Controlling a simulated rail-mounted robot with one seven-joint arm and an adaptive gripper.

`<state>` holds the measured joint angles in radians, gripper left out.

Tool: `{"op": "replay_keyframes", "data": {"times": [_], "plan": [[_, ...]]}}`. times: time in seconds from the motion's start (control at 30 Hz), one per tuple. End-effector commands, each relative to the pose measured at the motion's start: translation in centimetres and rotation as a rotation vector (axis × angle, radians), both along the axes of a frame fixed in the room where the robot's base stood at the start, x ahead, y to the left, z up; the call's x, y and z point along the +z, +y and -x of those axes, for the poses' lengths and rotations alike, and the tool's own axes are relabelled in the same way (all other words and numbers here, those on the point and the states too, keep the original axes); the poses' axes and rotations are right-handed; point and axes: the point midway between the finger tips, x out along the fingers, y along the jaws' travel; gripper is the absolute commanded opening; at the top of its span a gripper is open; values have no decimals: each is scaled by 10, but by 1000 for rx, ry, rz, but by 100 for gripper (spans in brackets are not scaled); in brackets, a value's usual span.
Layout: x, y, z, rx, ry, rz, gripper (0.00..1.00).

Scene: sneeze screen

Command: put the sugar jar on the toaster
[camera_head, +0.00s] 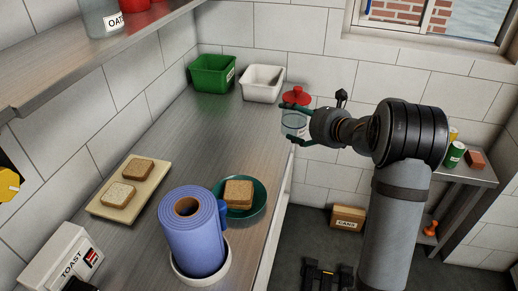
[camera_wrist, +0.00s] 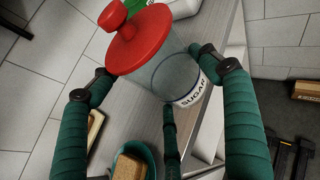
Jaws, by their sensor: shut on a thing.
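The sugar jar (camera_head: 294,127) is a clear jar with a red knobbed lid and a white label. In the wrist view the jar (camera_wrist: 178,76) shows its SUGAR label and is tilted in the picture. My gripper (camera_head: 297,122) has dark green fingers shut around the jar, which it holds up near the right edge of the counter. The wrist view shows the green fingers of my gripper (camera_wrist: 152,78) on several sides of the jar. The toaster (camera_head: 62,258) is a white box labelled TOAST at the lower left, partly cut off by the frame.
On the counter (camera_head: 215,130) stand a blue paper roll (camera_head: 192,232) in a white holder, a teal bowl (camera_head: 261,205) with bread, and a board (camera_head: 152,188) with bread slices. Green (camera_head: 212,76) and white (camera_head: 262,84) bins stand at the back. A shelf (camera_head: 90,62) overhangs the left side.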

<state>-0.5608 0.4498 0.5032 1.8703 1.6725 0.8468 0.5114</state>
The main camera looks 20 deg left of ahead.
Motion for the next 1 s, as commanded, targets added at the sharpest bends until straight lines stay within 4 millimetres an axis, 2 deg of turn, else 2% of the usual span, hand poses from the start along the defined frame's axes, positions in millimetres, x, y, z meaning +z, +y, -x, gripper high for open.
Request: {"op": "replay_keyframes", "data": {"times": [0.17, 0.4, 0.53, 0.77, 1.0], "plan": [[-10, 29, -1, 4, 4, 1, 49], [-43, 84, -8, 5, 4, 1, 49], [-57, 107, -12, 3, 2, 2, 49], [-70, 121, -14, 1, 1, 2, 49], [-102, 121, -15, 1, 2, 1, 49]]}}
